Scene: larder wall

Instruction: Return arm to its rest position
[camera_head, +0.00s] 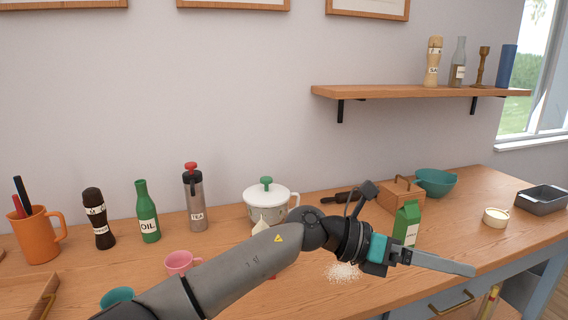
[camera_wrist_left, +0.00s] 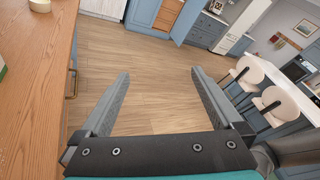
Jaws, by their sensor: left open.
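My left arm (camera_head: 225,272) comes in from the lower left of the head view and reaches across the front of the wooden counter (camera_head: 330,290) to the right. My left gripper (camera_head: 468,269) is at the front right of the counter, its fingers pointing right. In the left wrist view the same gripper (camera_wrist_left: 160,76) shows two fingers spread wide with nothing between them. The wood floor (camera_wrist_left: 155,100) lies beyond the fingers, and the counter edge is to their left. My right gripper does not show in either view.
A green carton (camera_head: 406,222) stands close behind my left wrist, with spilled white grains (camera_head: 343,272) in front. A white pot (camera_head: 268,203), grey tea flask (camera_head: 195,200), green oil bottle (camera_head: 147,212) and orange mug (camera_head: 36,236) stand behind the arm. A pink cup (camera_head: 180,262) is near it.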

